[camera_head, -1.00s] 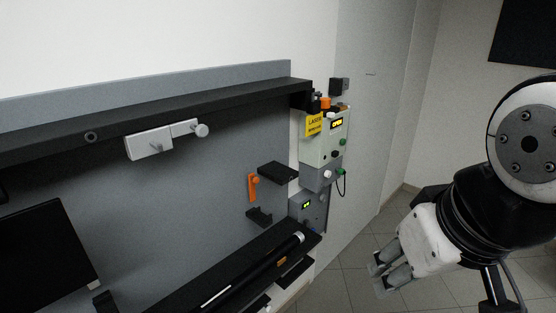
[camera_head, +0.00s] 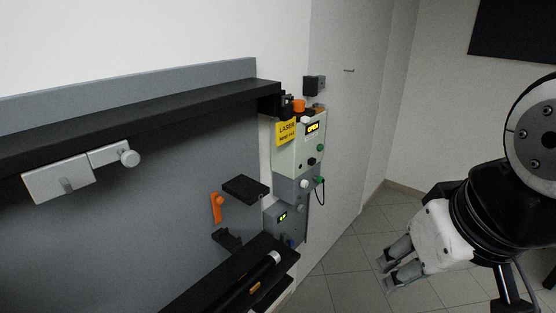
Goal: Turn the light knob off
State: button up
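A pale control box (camera_head: 297,155) hangs on the wall at the right end of the bench, with a lit display, a black knob (camera_head: 311,162) and a green knob (camera_head: 320,148). Which knob is the light knob I cannot tell. My gripper (camera_head: 385,273) is at the lower right, well apart from the boxes, its two fingers open with nothing between them.
A yellow laser sign (camera_head: 286,133) is on the control box's left side. A dark shelf (camera_head: 150,110) and a lower black ledge (camera_head: 225,282) run along the bench. An orange lever (camera_head: 217,207) is on the back panel. Tiled floor (camera_head: 345,259) is clear between gripper and wall.

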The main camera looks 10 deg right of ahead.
aim_at(304, 183)
jog(key=i+l+u, duration=0.1)
jog(key=i+u, duration=0.25)
jog(key=i+l+u, duration=0.1)
jog(key=u, duration=0.25)
jog(key=i+l+u, duration=0.1)
jog(key=u, duration=0.2)
jog(key=l+u, duration=0.35)
jog(key=l, duration=0.2)
